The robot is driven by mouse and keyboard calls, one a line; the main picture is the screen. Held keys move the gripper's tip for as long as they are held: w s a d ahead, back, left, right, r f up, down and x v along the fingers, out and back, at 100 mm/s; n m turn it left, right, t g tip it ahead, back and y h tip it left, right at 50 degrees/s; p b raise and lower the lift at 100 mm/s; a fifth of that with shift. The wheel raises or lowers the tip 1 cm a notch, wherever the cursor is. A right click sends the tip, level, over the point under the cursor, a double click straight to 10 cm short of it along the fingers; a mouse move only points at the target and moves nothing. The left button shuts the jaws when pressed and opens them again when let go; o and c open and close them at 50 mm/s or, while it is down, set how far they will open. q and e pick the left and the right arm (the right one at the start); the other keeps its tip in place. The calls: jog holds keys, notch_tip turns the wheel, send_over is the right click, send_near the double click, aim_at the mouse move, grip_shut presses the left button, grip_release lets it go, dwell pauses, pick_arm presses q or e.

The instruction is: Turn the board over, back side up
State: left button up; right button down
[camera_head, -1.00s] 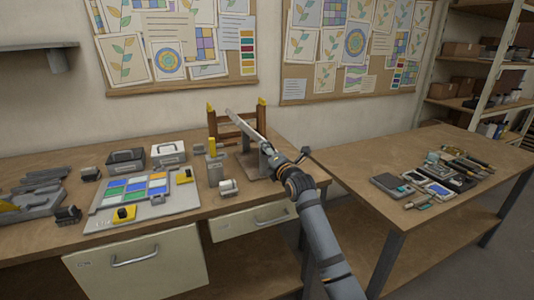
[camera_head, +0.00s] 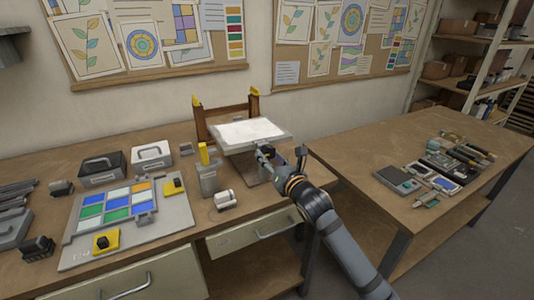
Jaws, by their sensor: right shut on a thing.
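The board (camera_head: 248,132) is a flat panel with a white face and a grey rim. It is raised above the bench, tilted slightly, with its white face up towards me. My right gripper (camera_head: 264,150) is shut on the near edge of the board, and my right arm comes in from the lower right. The fingertips are small and partly hidden by the wrist. A brown wooden rack (camera_head: 228,113) with yellow-tipped posts stands behind the board, which hides its lower part. Whether the board touches the rack I cannot tell. My left gripper is not in view.
A grey tray (camera_head: 180,215) with coloured glass panes and yellow blocks lies left on the bench. A grey holder (camera_head: 208,180) with a yellow top and a white roll (camera_head: 225,199) stand near the board. Tools and devices (camera_head: 398,180) lie on the right table.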

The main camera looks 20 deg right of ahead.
jog(key=shift+f, duration=0.1)
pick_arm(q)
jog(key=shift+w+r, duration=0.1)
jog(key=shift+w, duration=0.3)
pick_arm(e)
jog(key=shift+n, duration=0.3)
jog(key=c, duration=0.7)
grip_release()
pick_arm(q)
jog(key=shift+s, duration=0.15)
pick_arm(e)
jog(key=shift+s, duration=0.1)
jog(key=shift+s+d, duration=0.15)
jog(key=shift+s, duration=3.5)
